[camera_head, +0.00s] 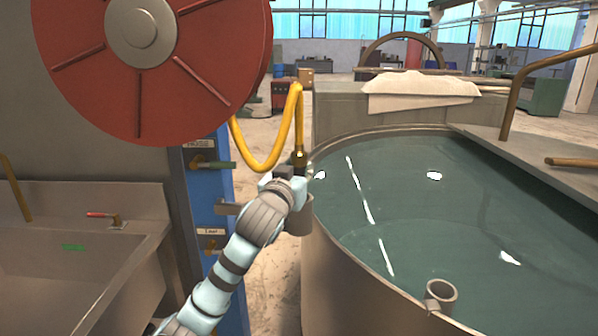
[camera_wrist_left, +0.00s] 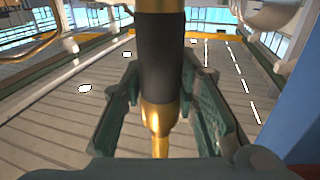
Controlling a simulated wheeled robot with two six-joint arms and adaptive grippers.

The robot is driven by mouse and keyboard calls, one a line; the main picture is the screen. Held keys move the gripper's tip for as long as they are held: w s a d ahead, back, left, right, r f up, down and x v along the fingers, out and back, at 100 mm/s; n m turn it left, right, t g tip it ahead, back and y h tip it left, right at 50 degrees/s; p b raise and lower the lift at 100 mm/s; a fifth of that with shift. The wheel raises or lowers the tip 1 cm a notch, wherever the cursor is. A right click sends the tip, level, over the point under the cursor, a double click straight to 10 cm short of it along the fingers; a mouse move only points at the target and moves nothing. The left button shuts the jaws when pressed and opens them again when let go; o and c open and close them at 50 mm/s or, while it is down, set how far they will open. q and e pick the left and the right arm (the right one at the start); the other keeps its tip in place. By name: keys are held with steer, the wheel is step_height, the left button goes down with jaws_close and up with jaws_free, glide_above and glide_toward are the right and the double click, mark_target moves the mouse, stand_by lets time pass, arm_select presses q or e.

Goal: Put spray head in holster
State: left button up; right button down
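The spray head (camera_head: 299,160) hangs on a yellow hose, upright beside the tank's left rim. In the left wrist view it is a black grip with brass parts (camera_wrist_left: 160,65), nozzle pointing down. My left gripper (camera_head: 288,174) has its fingers on both sides of the black grip, and they appear closed on it. A grey, cup-shaped holder (camera_head: 301,217), which looks like the holster, shows just below the gripper, partly hidden by my left wrist. Another open round cup (camera_head: 441,292) is at the tank's near rim. My right gripper is not in view.
A large tank of greenish liquid (camera_head: 400,200) fills the right side. A blue post (camera_head: 205,185) with valves and a red hose reel (camera_head: 200,60) stand at the left. A metal sink (camera_head: 70,285) is at lower left. Bare floor shows between post and tank.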

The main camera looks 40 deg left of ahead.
arm_select(q)
steer(key=o, duration=0.3)
steer(key=shift+r, duration=0.1)
steer(key=shift+s+d, duration=0.15)
steer(key=shift+s, duration=0.25)
steer(key=b+v, duration=0.7)
steer(key=v, duration=0.4)
steer(key=shift+s, duration=0.15)
